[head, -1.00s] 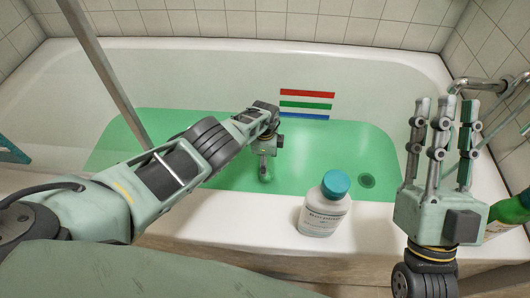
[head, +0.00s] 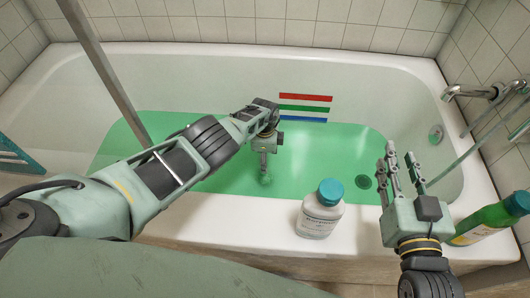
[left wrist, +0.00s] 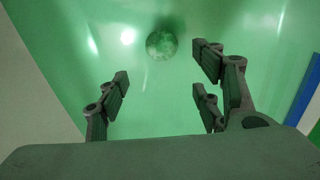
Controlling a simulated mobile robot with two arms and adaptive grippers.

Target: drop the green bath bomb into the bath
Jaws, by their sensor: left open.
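The green bath bomb (left wrist: 161,45) is a round mottled ball in the left wrist view, in the green water beyond my left fingertips and apart from them. In the head view it is a small greenish spot (head: 265,179) just below that gripper. The bath (head: 70,75) is a white tub holding green water (head: 330,160). My left gripper (head: 264,168) points down over the middle of the bath; in the left wrist view its fingers (left wrist: 163,88) are spread and empty. My right gripper (head: 402,160) points up beside the front rim, its fingers apart with nothing between them.
A white bottle with a teal cap (head: 320,215) stands on the front rim, left of my right gripper. A green bottle (head: 485,220) is right of that gripper. Red, green and blue stripes (head: 305,107) mark the inner wall. A tap (head: 490,90) is on the right wall.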

